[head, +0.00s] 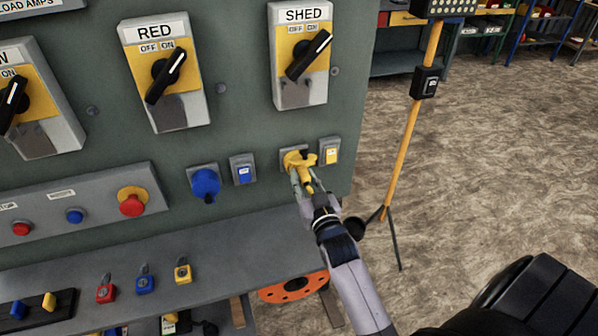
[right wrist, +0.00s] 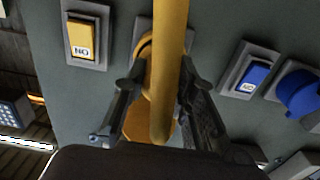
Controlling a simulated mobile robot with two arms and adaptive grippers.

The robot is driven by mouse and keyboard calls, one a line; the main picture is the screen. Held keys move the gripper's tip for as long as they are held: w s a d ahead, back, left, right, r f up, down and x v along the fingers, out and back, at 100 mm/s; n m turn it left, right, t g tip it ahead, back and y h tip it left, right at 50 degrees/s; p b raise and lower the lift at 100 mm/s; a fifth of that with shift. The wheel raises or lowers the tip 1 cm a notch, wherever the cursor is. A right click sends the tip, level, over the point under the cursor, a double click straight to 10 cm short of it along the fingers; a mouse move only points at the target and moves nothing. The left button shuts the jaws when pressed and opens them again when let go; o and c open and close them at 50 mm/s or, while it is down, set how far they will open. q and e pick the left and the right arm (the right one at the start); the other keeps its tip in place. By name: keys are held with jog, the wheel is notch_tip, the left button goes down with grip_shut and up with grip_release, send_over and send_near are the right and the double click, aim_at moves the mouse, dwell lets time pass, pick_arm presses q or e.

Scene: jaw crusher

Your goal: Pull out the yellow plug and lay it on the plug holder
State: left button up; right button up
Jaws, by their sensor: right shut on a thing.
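The yellow plug (head: 300,160) is at its socket on the grey-green panel (head: 245,115), below the SHED switch. My right gripper (head: 303,184) is shut on it. In the right wrist view the plug's yellow bar (right wrist: 167,60) runs between the two dark fingers (right wrist: 155,95). The pictures do not show clearly how deep the plug sits in the socket. I cannot identify the plug holder for certain; a dark block with blue and yellow pieces (head: 40,306) lies on the ledge at lower left. My left gripper is out of view.
A yellow switch (head: 329,151) is close right of the plug; a blue switch (head: 243,170) and blue plug (head: 205,184) are to its left. Red, blue and yellow padlocks (head: 144,284) stand on the ledge (head: 225,245). A yellow pole (head: 410,130) stands right; open floor lies beyond.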

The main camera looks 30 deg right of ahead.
aim_at(306, 184)
jog(key=shift+f, duration=0.1)
dwell(0.8)
jog(key=shift+s+a, duration=0.1)
jog(key=shift+s, duration=0.35)
jog(key=shift+p+v, duration=1.1)
jog(key=shift+v, duration=0.9)
jog(key=shift+s, duration=0.2)
